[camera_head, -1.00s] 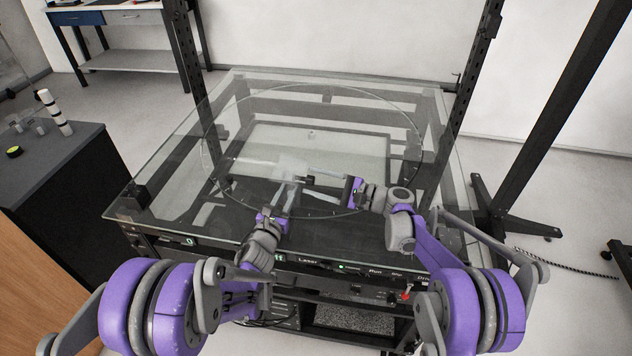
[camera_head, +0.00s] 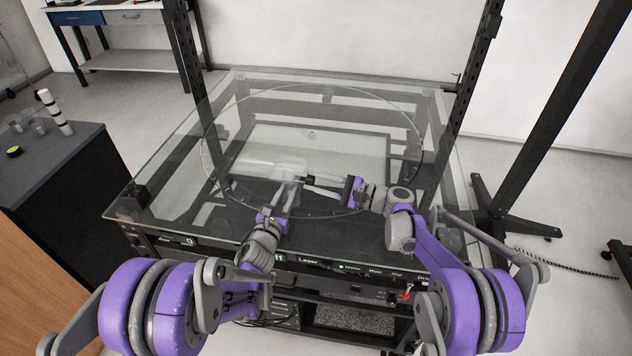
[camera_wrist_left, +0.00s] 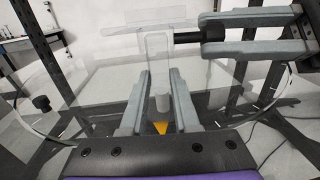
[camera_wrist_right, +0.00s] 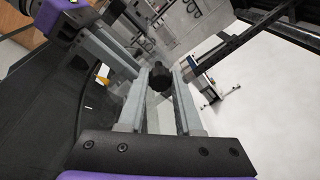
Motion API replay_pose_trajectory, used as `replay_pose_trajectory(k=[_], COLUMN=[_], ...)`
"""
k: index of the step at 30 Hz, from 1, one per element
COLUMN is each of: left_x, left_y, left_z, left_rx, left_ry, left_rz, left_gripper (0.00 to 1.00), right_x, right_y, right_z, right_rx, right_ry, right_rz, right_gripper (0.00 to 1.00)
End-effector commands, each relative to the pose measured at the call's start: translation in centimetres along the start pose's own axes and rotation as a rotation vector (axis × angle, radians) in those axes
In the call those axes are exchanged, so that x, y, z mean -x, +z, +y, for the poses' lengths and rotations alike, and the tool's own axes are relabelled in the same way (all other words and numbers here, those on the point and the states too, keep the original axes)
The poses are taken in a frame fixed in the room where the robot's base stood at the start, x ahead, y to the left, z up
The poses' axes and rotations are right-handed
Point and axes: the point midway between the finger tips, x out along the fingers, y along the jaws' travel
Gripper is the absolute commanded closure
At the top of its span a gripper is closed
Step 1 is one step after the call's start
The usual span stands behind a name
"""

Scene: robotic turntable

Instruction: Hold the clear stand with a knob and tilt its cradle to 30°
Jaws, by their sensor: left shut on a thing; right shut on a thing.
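The clear stand (camera_head: 289,181) is on the glass turntable (camera_head: 240,205), upright in the left wrist view (camera_wrist_left: 157,62). Its clear cradle plate (camera_wrist_left: 165,17) is at the top and is faint in the head view (camera_head: 270,163). My left gripper (camera_head: 288,192) is shut on the stand's upright from the near side. The black knob (camera_wrist_left: 200,34) sticks out to the right of the stand. My right gripper (camera_head: 318,186) is shut on the knob, which shows between its fingers in the right wrist view (camera_wrist_right: 159,78). The cradle's exact angle cannot be read.
The two grippers are close together at the stand. Black rack posts (camera_head: 487,65) rise behind the table. A dark cabinet (camera_head: 60,160) with small objects stands at the left. The glass behind the stand is clear.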

Motion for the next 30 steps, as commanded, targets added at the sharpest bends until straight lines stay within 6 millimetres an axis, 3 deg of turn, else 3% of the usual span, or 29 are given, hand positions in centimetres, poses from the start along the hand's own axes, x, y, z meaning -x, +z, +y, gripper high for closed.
replay_pose_trajectory(k=[18, 30], left_x=[0.02, 0.03], left_y=[-0.02, -0.03], left_z=[0.05, 0.06], left_rx=[0.000, 0.000], left_ry=[0.001, 0.002], left_rz=[0.001, 0.001], left_gripper=[1.00, 1.00], right_x=[0.05, 0.07], right_y=[0.05, 0.02], right_z=[-0.26, -0.28], right_rx=[-0.383, -0.496], right_ry=[0.023, 0.030], right_rz=[0.026, 0.034], right_gripper=[1.00, 1.00])
